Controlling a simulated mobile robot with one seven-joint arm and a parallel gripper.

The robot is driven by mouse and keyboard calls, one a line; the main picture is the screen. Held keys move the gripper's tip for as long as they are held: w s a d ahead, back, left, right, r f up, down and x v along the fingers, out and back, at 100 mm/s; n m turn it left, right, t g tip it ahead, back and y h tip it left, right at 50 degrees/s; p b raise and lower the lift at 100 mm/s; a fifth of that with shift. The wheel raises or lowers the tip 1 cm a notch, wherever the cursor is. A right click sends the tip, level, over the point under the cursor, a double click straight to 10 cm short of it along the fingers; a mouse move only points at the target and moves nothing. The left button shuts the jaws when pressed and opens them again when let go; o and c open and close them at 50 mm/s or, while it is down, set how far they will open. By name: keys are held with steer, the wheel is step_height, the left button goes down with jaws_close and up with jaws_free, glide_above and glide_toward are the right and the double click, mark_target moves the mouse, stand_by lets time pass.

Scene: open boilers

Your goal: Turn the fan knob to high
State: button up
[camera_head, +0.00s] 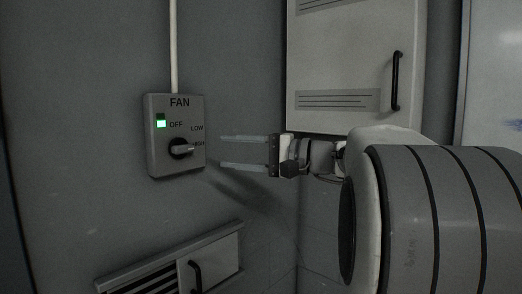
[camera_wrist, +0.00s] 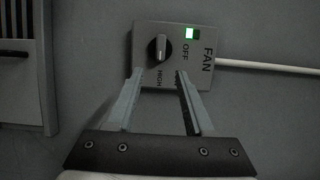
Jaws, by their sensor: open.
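The grey fan box (camera_head: 160,160) is fixed to the wall in the head view, labelled FAN, OFF, LOW and HIGH. Its dark round knob (camera_head: 181,149) has a light pointer bar that points right, toward the HIGH label. A green light (camera_head: 160,124) is lit on the box. In the wrist view the box (camera_wrist: 147,32) appears turned sideways, and the knob (camera_wrist: 158,50) lies beyond the left fingertip. My gripper (camera_head: 221,151) is open and empty, its fingers pointing at the box from the right. A gap shows between the fingertips and the knob.
A white conduit (camera_head: 174,45) runs up from the box. A pale cabinet door (camera_head: 340,60) with a black handle (camera_head: 396,80) is at upper right. A vented panel with a handle (camera_head: 215,262) is below. The wall around the box is clear.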

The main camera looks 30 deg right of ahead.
steer(key=p+v, duration=0.1)
steer(key=v, duration=0.8)
steer(key=shift+a, duration=0.1)
